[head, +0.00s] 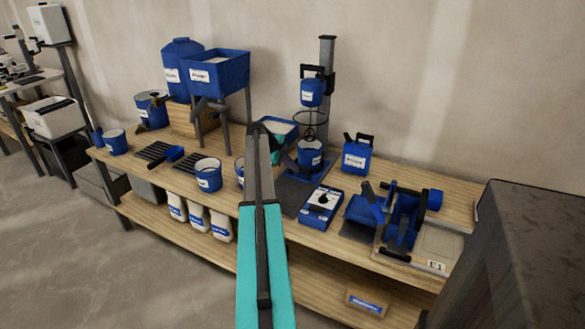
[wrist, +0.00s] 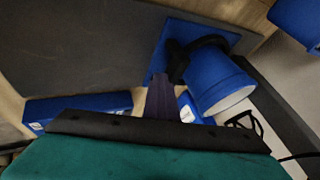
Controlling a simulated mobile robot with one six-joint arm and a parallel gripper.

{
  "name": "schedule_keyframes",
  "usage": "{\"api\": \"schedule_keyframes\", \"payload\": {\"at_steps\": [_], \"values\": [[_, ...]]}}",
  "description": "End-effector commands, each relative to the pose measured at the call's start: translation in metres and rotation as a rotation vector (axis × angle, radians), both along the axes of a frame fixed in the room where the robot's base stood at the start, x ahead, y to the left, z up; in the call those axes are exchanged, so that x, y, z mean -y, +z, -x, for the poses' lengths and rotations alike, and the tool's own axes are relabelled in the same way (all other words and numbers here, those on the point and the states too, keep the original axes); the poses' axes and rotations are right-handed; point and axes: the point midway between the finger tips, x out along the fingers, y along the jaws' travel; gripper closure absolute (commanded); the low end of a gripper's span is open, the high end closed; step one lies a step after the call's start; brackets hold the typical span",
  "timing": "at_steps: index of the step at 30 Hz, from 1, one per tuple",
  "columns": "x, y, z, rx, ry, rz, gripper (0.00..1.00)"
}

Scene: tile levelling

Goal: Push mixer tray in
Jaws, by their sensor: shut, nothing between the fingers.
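The mixer (head: 325,75) stands at the back of the bench, with a blue container on its column and a wire whisk below. My gripper (wrist: 162,98) is shut and empty, close beside the bucket and tray. Whether it touches them I cannot tell.
A dark grey plate (wrist: 75,45) lies on the bench by the tray. A blue control box (head: 321,206) stands in front of the mixer and a blue canister (head: 356,155) to its right. A blue hopper (head: 217,72) stands left.

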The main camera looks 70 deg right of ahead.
Motion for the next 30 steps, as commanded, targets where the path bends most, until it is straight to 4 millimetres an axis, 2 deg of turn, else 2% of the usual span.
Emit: {"api": "schedule_keyframes", "payload": {"at_steps": [1,5,17,18,30], "values": [[0.005,0.003,0.003,-0.003,0.003,0.015,1.0],[-0.001,0.003,0.002,-0.003,0.003,0.015,1.0],[-0.045,0.001,-0.003,0.0,0.002,0.004,1.0],[-0.046,0.01,-0.008,0.001,0.002,0.005,1.0],[-0.073,0.061,-0.036,0.001,0.003,0.003,1.0]]}}
